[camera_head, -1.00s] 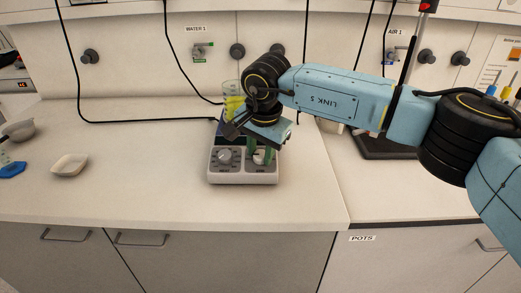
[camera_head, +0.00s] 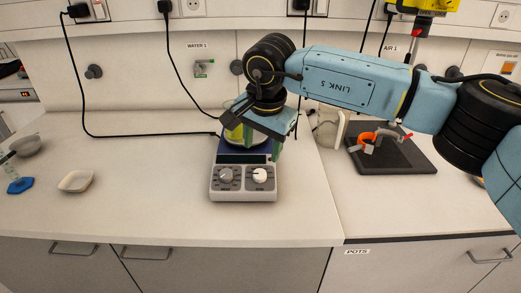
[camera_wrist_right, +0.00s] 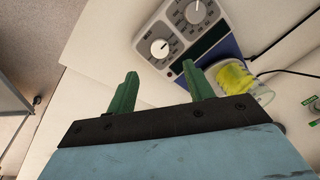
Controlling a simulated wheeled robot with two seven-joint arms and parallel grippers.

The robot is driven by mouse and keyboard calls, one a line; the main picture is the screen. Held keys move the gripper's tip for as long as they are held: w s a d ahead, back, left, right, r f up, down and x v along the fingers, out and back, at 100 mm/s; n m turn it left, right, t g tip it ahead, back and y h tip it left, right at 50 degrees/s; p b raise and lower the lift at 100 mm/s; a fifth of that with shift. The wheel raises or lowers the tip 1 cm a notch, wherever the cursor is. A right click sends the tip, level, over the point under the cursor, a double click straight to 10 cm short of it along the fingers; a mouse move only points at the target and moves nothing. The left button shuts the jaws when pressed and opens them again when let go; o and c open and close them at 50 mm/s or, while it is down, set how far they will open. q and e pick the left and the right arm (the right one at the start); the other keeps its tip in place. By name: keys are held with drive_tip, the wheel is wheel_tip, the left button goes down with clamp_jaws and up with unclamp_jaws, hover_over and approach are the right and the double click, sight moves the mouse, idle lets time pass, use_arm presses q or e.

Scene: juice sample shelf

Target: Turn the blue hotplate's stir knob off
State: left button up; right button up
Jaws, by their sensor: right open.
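The hotplate (camera_head: 243,194) stands on the bench with a blue top and a grey front panel. Its panel has a grey left knob (camera_head: 226,175) and a white right knob (camera_head: 260,175). In the wrist view the right knob (camera_wrist_right: 159,48) lies just beyond the fingertips, and the left knob (camera_wrist_right: 195,12) is farther up. The labels are too small to read. My right gripper (camera_head: 262,149) is open and empty above the hotplate, apart from both knobs; its green fingers also show in the wrist view (camera_wrist_right: 160,70). My left gripper is out of view.
A beaker of yellow liquid (camera_head: 238,132) stands on the hotplate, partly hidden by my right gripper. A white dish (camera_head: 76,181) is at left. A black board (camera_head: 400,158) with an orange item lies at right. Cables hang behind. The bench in front is clear.

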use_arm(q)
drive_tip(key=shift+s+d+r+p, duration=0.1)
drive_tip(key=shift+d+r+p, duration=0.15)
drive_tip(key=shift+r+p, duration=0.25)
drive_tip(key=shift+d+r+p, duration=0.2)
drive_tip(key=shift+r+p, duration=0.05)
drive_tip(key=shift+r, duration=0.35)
use_arm(e)
drive_tip(key=shift+v, duration=2.1)
